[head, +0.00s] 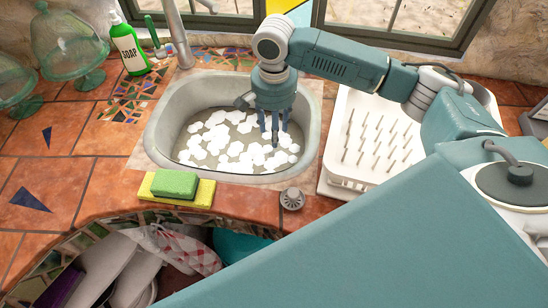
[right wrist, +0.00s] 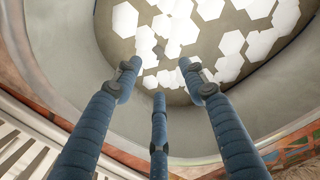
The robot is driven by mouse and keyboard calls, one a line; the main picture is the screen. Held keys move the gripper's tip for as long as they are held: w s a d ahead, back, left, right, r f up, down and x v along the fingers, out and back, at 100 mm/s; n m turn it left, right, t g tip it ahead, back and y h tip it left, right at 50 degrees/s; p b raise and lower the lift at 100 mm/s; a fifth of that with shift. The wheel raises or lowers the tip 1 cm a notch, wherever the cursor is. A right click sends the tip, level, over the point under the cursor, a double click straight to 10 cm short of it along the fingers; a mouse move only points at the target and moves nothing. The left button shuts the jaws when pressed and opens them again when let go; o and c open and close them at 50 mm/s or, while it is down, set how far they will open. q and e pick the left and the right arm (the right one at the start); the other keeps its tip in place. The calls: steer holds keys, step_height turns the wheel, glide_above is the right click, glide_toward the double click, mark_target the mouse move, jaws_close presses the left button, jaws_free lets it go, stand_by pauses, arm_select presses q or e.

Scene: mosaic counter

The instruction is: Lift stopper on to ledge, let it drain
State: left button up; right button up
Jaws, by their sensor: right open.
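A round grey stopper (head: 292,198) rests on the tiled front ledge, just right of the sponges. The sink (head: 152,133) is an oval basin with white, foam-like hexagonal patches (head: 237,148) over its greyish bottom. My right gripper (head: 275,134) points down into the right part of the sink, with its blue fingers spread and nothing between them. In the right wrist view the open fingers (right wrist: 158,80) reach over the white patches. My left gripper is not in view.
A green sponge on a yellow one (head: 205,192) lies on the front ledge. A white dish rack (head: 345,110) stands right of the sink. The faucet (head: 178,35), a green soap bottle (head: 130,48) and glass domes (head: 70,45) are at the back left.

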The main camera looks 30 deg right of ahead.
mark_target(275, 152)
steer(key=f, duration=0.3)
steer(key=shift+s+f, duration=0.2)
steer(key=shift+f, duration=0.1)
steer(key=shift+f+p, duration=0.5)
steer(key=shift+f, duration=2.4)
jaws_close()
